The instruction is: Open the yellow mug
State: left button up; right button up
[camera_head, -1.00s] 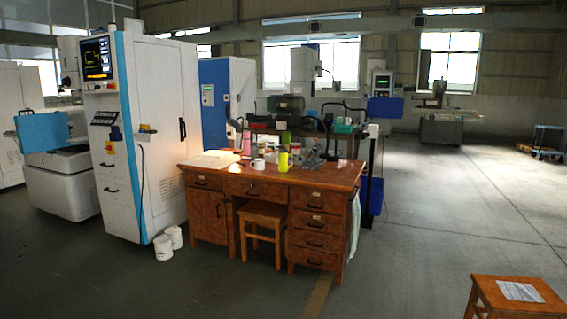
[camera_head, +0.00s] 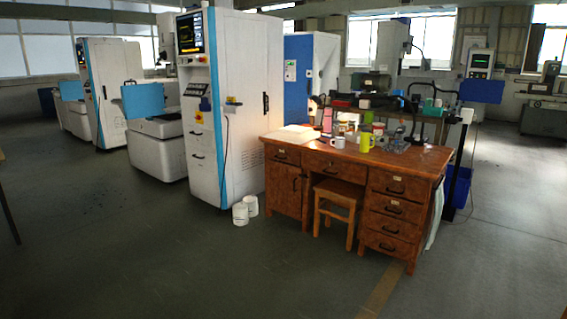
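A yellow-green mug (camera_head: 365,142) stands upright on the top of the wooden desk (camera_head: 420,160), right of a white mug (camera_head: 338,142). It is small and far off, so I cannot tell whether it has a lid. Neither of my grippers shows in the head view.
A wooden stool (camera_head: 338,202) stands under the desk's middle. Two white buckets (camera_head: 241,213) sit on the floor beside the tall white machine cabinet (camera_head: 238,100), left of the desk. A blue cabinet (camera_head: 308,75) is behind. The floor (camera_head: 200,270) in front is clear.

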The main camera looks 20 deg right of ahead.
aim_at(364, 139)
jog(key=i, duration=2.1)
jog(key=z, duration=0.6)
jog(key=i, duration=2.65)
jog(key=z, duration=1.1)
